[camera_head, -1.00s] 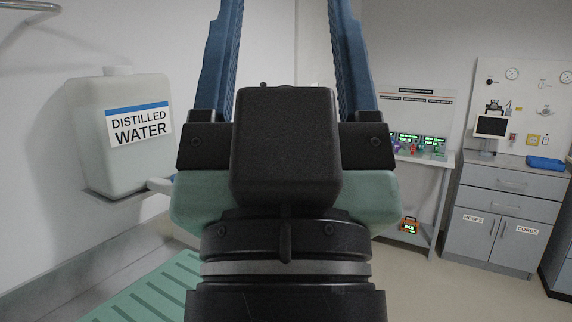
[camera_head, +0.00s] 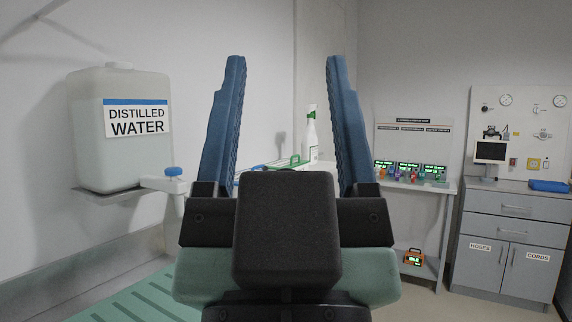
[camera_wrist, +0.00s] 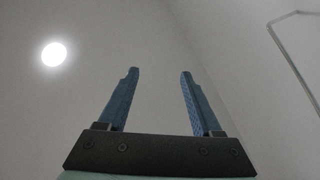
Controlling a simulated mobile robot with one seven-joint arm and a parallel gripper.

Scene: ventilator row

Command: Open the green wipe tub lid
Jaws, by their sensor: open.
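My gripper (camera_head: 283,75) stands upright in the middle of the head view, with its two blue fingers wide apart and nothing between them. It also shows open in the wrist view (camera_wrist: 159,72), pointing up at the ceiling. I cannot make out the green wipe tub or its lid in either view. A low white item with green edging (camera_head: 290,161) shows between the fingers on a far surface, partly hidden by my gripper, and I cannot tell what it is.
A distilled water jug (camera_head: 120,130) with a blue-capped tap (camera_head: 173,171) sits on a wall shelf at left. A white spray bottle (camera_head: 311,135) stands behind the fingers. A shelf unit (camera_head: 440,187) and grey cabinet (camera_head: 508,235) stand at right. Open floor lies before them.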

